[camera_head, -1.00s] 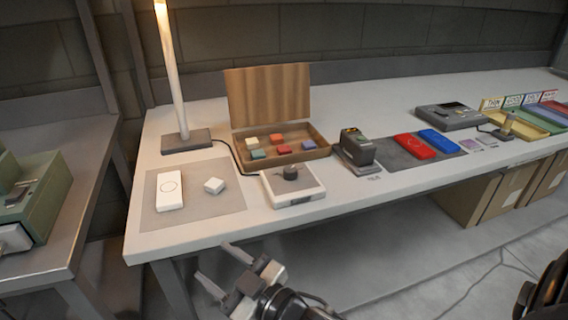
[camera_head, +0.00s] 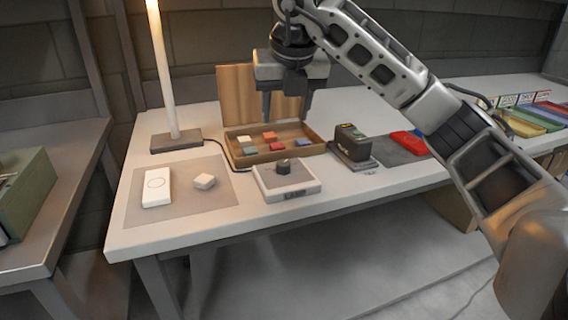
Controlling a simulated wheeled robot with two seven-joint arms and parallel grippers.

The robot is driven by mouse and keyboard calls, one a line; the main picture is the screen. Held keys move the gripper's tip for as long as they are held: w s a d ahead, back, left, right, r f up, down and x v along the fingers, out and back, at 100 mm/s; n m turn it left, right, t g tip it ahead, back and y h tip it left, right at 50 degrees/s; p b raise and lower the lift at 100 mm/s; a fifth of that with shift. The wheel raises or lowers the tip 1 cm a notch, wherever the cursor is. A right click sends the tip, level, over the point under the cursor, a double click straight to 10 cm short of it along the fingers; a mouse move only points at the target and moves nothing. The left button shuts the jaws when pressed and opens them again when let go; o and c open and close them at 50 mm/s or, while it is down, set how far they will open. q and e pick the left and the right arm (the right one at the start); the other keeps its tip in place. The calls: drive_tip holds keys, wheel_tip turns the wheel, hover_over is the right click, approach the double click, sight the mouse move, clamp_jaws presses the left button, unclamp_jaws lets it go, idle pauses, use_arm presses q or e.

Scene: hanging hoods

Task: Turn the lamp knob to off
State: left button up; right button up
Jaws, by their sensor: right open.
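The lamp knob (camera_head: 283,167) is a dark round knob on top of a white control box (camera_head: 297,191) near the table's front edge. The lamp (camera_head: 162,75) is a tall lit tube on a dark base (camera_head: 176,140) at the back left, with a dark cable running towards the box. My left gripper is not in view.
An open wooden box (camera_head: 312,148) with several coloured blocks stands just behind the control box. A grey mat (camera_head: 215,201) with a white device (camera_head: 156,187) and a small white block (camera_head: 204,181) lies to the left. A dark device (camera_head: 351,146) stands to the right.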

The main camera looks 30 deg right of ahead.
sight(284, 163)
drive_tip(key=x, duration=0.5)
drive_tip(key=d+b+x, duration=0.1)
drive_tip(key=x, duration=0.4)
drive_tip(key=b+x, duration=0.1)
drive_tip(key=x, duration=0.4)
drive_tip(key=shift+d+f, duration=0.1)
drive_tip(key=shift+d, duration=0.15)
drive_tip(key=c, duration=1)
